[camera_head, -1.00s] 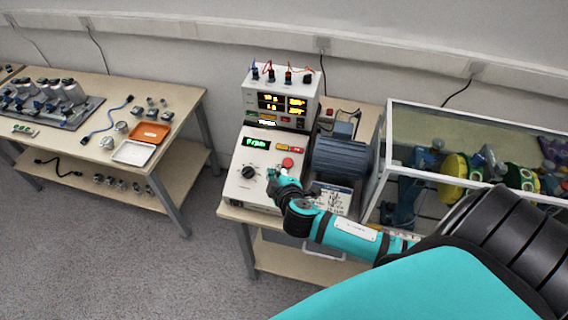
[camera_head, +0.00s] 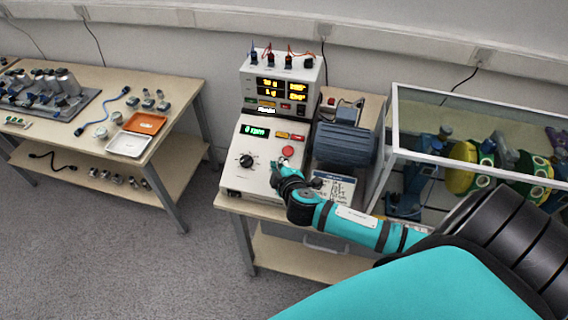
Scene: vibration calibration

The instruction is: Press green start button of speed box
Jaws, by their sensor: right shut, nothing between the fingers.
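The speed box (camera_head: 250,179) is a white box with a sloped panel on the middle table. It has a lit green display (camera_head: 255,131) that seems to read 0 rpm, a black knob (camera_head: 246,160) and a round red button (camera_head: 288,151). My right gripper (camera_head: 277,166) is shut and empty, over the panel just below the red button and right of the knob. I cannot tell whether it touches the panel. No green button shows clearly; the gripper covers that part of the panel. My left gripper is not in view.
A power unit (camera_head: 253,84) with yellow displays and cables stands behind the speed box. A grey motor (camera_head: 343,145) is to its right, then a glass-walled case (camera_head: 396,135) with machinery. A side table (camera_head: 185,88) with parts and trays (camera_head: 145,123) stands left, across open floor.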

